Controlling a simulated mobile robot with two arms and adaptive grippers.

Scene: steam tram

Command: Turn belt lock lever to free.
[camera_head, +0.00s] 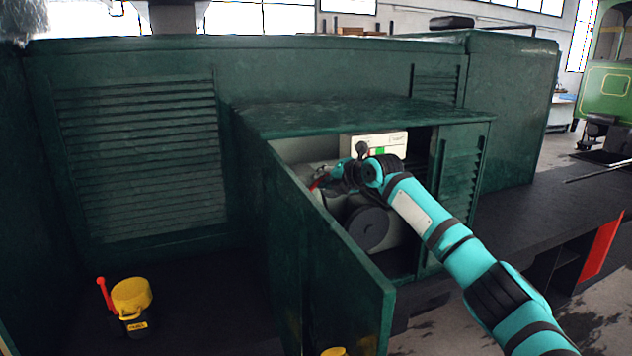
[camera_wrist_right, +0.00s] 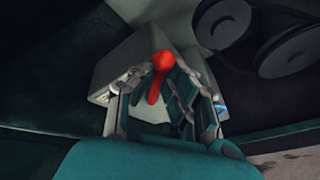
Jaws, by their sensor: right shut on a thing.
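The belt lock lever, red with a rounded knob, shows in the wrist view (camera_wrist_right: 158,76) between the fingers of my right gripper (camera_wrist_right: 163,98). In the head view only a bit of red, the lever (camera_head: 319,182), shows at the tip of my right gripper (camera_head: 330,184), inside the open green cabinet. The right gripper is shut on the lever, its fingers on both sides of it. The lever's base is mostly hidden by the fingers. My left gripper is not in view.
The cabinet door (camera_head: 340,275) stands open to the left of my right arm. A dark pulley wheel (camera_head: 368,229) sits below the gripper, and a pale box (camera_head: 392,143) with a green patch is behind it.

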